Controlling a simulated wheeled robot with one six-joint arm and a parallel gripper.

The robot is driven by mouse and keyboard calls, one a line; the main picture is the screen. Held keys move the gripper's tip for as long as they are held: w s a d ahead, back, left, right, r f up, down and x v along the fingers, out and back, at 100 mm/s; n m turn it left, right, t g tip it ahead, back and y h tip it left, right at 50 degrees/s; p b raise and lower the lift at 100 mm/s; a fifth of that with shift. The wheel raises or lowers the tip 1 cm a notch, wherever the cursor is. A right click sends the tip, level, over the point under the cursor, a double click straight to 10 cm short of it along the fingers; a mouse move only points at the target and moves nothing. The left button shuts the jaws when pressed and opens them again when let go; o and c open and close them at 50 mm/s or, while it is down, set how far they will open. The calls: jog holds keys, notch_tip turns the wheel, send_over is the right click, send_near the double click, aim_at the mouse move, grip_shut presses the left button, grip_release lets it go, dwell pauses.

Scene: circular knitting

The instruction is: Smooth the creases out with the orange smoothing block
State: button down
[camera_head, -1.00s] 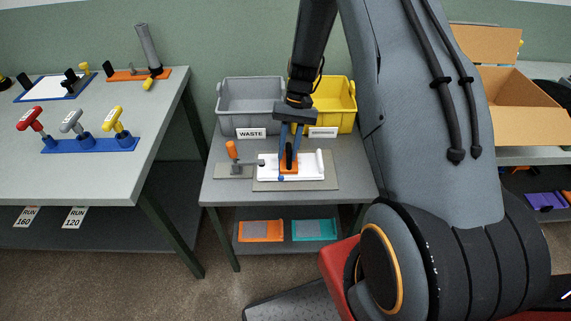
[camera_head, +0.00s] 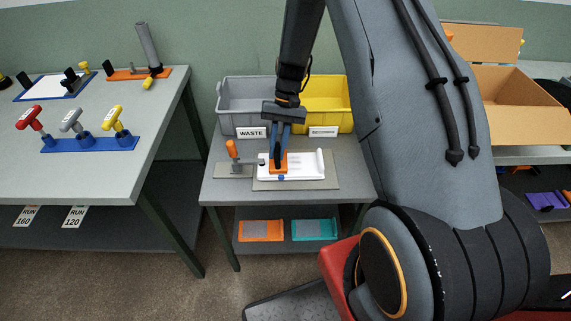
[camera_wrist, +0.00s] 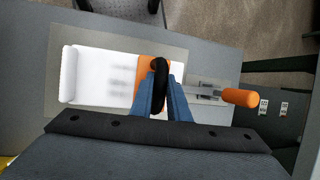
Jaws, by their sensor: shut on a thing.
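The orange smoothing block (camera_head: 279,166) with a black handle is on the white fabric, toward its left end in the head view. In the wrist view the block (camera_wrist: 147,72) lies partly hidden under my blue fingers. My gripper (camera_head: 277,158) is shut on the block's black handle (camera_wrist: 160,84). The white fabric (camera_wrist: 103,78) lies on a grey board (camera_head: 330,184), with a rolled edge at the end away from the clamp. Faint grey crease-like marks (camera_wrist: 122,82) show on the fabric beside the block. An orange-handled clamp (camera_head: 233,150) stands at the fabric's left end.
A grey WASTE bin (camera_head: 228,118) and a yellow bin (camera_head: 340,97) stand behind the board. Orange and teal trays (camera_head: 261,231) lie on the shelf below. A table with red, grey and yellow-handled tools (camera_head: 90,144) is at left.

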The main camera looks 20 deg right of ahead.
jog(key=shift+d, duration=0.15)
jog(key=shift+s+d+f, duration=0.1)
jog(key=shift+s+d, duration=0.15)
jog(key=shift+d, duration=0.5)
jog(key=shift+s+d, duration=0.3)
jog(key=shift+d, duration=0.5)
jog(key=shift+s+d+f, duration=0.1)
jog(key=shift+s+d, duration=0.15)
jog(key=shift+d, duration=0.5)
jog(key=shift+a, duration=0.15)
jog(key=c, duration=2.2)
grip_release()
grip_shut()
jog(key=shift+a, duration=0.1)
jog(key=shift+w+a, duration=0.1)
